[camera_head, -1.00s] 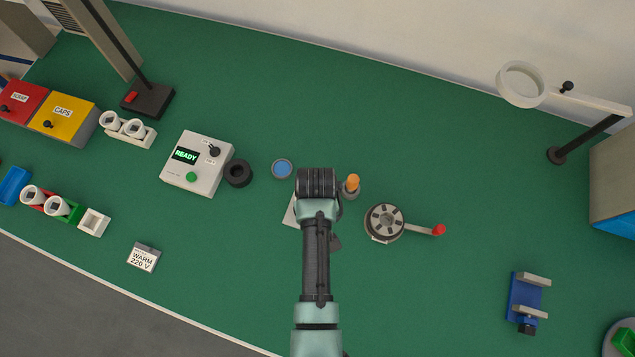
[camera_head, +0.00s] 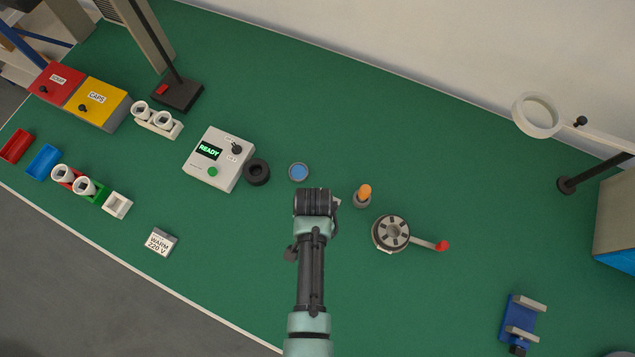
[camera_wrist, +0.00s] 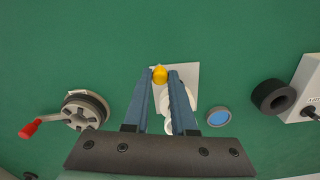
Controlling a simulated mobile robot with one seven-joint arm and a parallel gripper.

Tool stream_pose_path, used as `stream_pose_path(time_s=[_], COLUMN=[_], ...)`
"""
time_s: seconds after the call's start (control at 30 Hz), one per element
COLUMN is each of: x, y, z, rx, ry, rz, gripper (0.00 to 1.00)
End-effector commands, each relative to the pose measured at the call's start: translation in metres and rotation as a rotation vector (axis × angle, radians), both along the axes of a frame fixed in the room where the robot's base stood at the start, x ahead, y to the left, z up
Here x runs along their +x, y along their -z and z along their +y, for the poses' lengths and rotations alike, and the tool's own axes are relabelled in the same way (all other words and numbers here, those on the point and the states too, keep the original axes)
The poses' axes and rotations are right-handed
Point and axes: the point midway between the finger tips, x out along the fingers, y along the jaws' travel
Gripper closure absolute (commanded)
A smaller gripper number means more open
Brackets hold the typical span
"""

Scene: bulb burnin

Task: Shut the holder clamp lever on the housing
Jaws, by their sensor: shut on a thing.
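My gripper (camera_wrist: 161,73) points down over the bench, its two blue-grey fingers close together around a small yellow knob (camera_wrist: 160,76), which appears to be the lever's end. Beneath is a pale plate with a white round part (camera_wrist: 180,118), which I take for the housing and its holder; the fingers partly cover it. The lever's arm is hidden, so I cannot tell its angle. In the head view my gripper (camera_head: 315,203) and arm hide the knob and plate.
An orange-topped post (camera_head: 363,196) stands just right of my gripper. Beyond it is a grey reel (camera_head: 391,233) with a red-handled crank (camera_head: 442,246). A blue disc (camera_head: 299,172), black ring (camera_head: 257,172) and READY box (camera_head: 218,158) lie left. The bench's far middle is clear.

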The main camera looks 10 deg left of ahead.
Motion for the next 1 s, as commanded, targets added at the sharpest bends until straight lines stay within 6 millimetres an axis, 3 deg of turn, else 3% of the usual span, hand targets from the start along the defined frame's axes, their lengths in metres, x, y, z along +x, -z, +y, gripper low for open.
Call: stream_pose_path(time_s=[0.7,0.73,0.8,0.9,1.0], x=[-0.0001,-0.0001,-0.0001,-0.0003,-0.0003], y=[0.0000,0.0000,0.0000,-0.0001,-0.0001], z=[0.0036,0.0036,0.0036,0.0036,0.0035], rx=[0.000,0.000,0.000,0.000,-0.001], ry=[0.081,0.081,0.081,0.080,0.080], rz=[-0.001,-0.001,-0.001,-0.001,-0.001], gripper=[1.00,0.74,0.61,0.45,0.45])
